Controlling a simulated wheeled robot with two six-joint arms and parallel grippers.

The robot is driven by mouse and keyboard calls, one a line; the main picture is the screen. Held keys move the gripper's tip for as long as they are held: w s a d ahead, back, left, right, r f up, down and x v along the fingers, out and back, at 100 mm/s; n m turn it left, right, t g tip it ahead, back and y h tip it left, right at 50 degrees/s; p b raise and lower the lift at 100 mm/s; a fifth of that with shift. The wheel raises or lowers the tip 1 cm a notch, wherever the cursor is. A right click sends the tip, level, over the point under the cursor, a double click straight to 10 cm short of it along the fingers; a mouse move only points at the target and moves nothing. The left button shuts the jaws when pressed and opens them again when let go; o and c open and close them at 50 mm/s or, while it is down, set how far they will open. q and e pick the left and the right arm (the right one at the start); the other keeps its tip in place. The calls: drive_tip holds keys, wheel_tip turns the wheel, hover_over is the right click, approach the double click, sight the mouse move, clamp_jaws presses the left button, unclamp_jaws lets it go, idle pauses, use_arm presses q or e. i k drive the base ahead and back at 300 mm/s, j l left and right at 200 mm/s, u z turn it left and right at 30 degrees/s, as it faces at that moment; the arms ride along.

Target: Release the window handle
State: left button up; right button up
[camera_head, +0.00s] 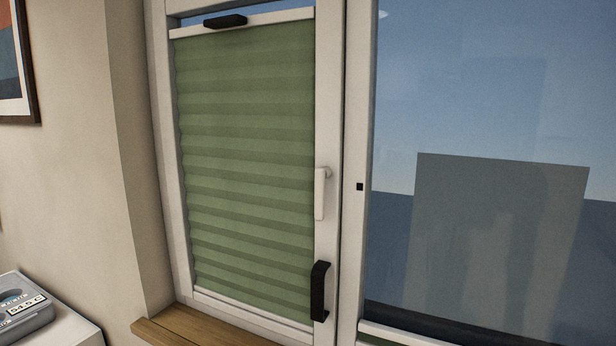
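The white window handle (320,194) is on the right side of the left window sash (326,110). Its grip points straight down from a pivot at the top. A black pull handle (319,291) is mounted below it on the same sash. The sash looks closed against the white frame (355,120). Neither of my grippers is in the head view, and nothing touches the handle.
A green pleated blind (245,165) covers most of the sash, with a black tab (225,21) on its top rail. A wooden sill (190,332) lies below. A grey device (22,308) sits on a white surface at lower left. A framed picture (17,65) hangs at left.

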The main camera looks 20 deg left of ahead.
sight(321, 175)
drive_tip(key=k+j+z, duration=0.1)
drive_tip(key=j, duration=0.35)
drive_tip(key=k+j+z, duration=0.1)
drive_tip(key=j, duration=0.4)
drive_tip(key=k+j, duration=0.1)
drive_tip(key=j, duration=0.35)
drive_tip(key=z, duration=0.05)
